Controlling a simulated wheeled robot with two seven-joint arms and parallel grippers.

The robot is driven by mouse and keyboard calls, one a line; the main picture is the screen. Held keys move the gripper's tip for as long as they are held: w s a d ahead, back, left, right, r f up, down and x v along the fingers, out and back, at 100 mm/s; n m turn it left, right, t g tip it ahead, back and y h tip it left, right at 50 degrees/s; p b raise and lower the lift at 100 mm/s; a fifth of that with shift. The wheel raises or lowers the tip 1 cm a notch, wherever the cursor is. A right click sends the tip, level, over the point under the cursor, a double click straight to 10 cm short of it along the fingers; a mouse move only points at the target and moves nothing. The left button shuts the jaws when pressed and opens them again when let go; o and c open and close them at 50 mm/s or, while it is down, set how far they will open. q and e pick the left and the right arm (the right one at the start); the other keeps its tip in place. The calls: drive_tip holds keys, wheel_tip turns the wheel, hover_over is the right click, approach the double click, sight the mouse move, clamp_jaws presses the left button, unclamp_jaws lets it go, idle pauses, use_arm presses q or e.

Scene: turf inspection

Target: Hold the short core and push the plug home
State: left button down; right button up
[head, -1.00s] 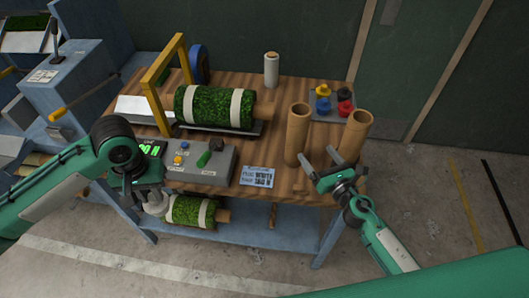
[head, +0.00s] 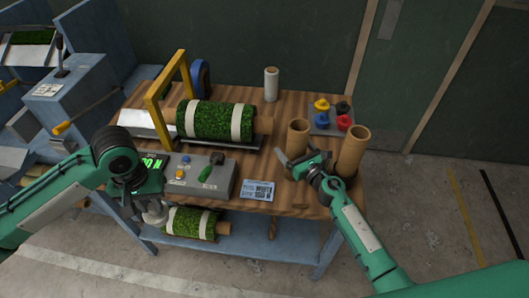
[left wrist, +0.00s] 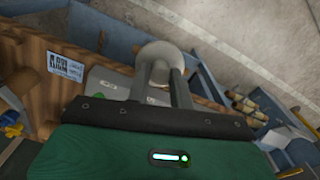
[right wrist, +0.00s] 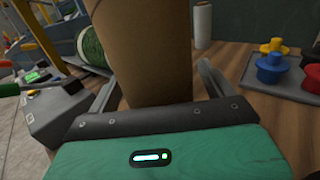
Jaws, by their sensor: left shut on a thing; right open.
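Two brown cardboard cores stand upright on the bench: a left core (head: 298,134) and a right core (head: 352,152). My right gripper (head: 304,160) is open at the left core, one finger to each side. In the right wrist view the core (right wrist: 150,45) rises between the spread fingers (right wrist: 158,90), with gaps still showing. My left gripper (head: 150,205) is shut on a whitish round plug (left wrist: 162,55), held past the bench's front-left edge. The plug also shows in the head view (head: 155,214).
A grey control box (head: 218,180) and a printed card (head: 258,190) lie near the front edge. A turf roll (head: 215,121) lies behind them by a yellow frame (head: 155,115). A tray (head: 322,128) holds coloured plugs. A white roll (head: 271,85) stands behind.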

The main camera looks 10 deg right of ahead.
drive_tip(key=shift+w+a, duration=0.15)
drive_tip(key=shift+w, duration=0.15)
drive_tip(key=c, duration=1.2)
drive_tip(key=shift+c, duration=0.2)
